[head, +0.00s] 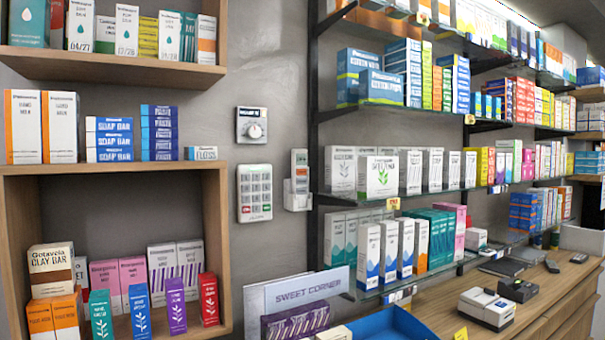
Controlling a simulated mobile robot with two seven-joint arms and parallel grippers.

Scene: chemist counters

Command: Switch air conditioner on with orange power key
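A white keypad (255,193) with rows of light keys is fixed to the grey wall. Small coloured keys show along its bottom row. To its right, a slim white remote (300,163) stands upright in a white wall holder (297,199), which hides its lower part. Above the keypad is a white wall control (252,125) with a dark display and a round dial. No air conditioner unit is recognisable. Neither of my grippers is in view.
A wooden shelf unit (110,172) with boxes stands left of the controls, glass shelves (395,193) with boxes to the right. Below are a Sweet Corner sign (307,291), a blue tray (385,326) and a wooden counter (443,312). The wall around the controls is bare.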

